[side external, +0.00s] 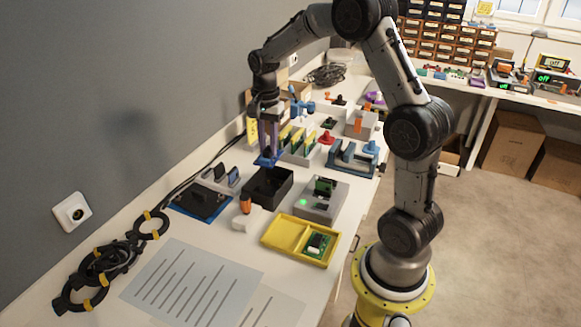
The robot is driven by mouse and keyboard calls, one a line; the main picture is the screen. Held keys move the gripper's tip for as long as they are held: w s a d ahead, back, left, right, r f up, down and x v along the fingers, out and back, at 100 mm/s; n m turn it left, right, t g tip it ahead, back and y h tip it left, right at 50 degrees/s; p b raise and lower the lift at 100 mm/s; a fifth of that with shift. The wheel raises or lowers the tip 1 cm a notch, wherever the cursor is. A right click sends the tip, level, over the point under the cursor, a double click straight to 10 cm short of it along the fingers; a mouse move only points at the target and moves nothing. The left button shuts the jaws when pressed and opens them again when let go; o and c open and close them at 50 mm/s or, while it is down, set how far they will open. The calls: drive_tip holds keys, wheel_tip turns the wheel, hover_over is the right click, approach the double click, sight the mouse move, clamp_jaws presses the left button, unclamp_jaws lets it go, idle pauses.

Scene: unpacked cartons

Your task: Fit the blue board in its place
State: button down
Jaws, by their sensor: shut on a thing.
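My gripper (268,149) points down over the far-left part of the bench, just behind a black open box. It is shut on a small blue piece, which I take to be the blue board (267,160), seen low between the fingers. The fingers hide part of it, and I cannot tell whether it touches anything below. A grey fixture (332,208) with a lit green lamp and an upright dark-green board stands to the right and nearer the camera.
The black box (284,190) is near my gripper. A yellow tray (285,232) holds a green board (318,243). An orange-handled tool (245,204), a blue mat (181,207), a blue-grey clamp (347,163) and coiled cable (92,270) crowd the bench. Papers (190,285) cover the front.

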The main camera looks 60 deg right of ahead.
drive_tip(key=w+d+f, duration=0.4)
drive_tip(key=d+f, duration=0.2)
drive_tip(key=f, duration=0.4)
drive_tip(key=shift+d+f+m, duration=0.15)
drive_tip(key=shift+f+m, duration=0.15)
drive_tip(key=shift+m, duration=0.1)
drive_tip(key=shift+f, duration=0.75)
drive_tip(key=shift+f, duration=0.4)
drive_tip(key=shift+f, duration=0.95)
drive_tip(key=shift+f, duration=0.35)
drive_tip(key=shift+f, duration=0.9)
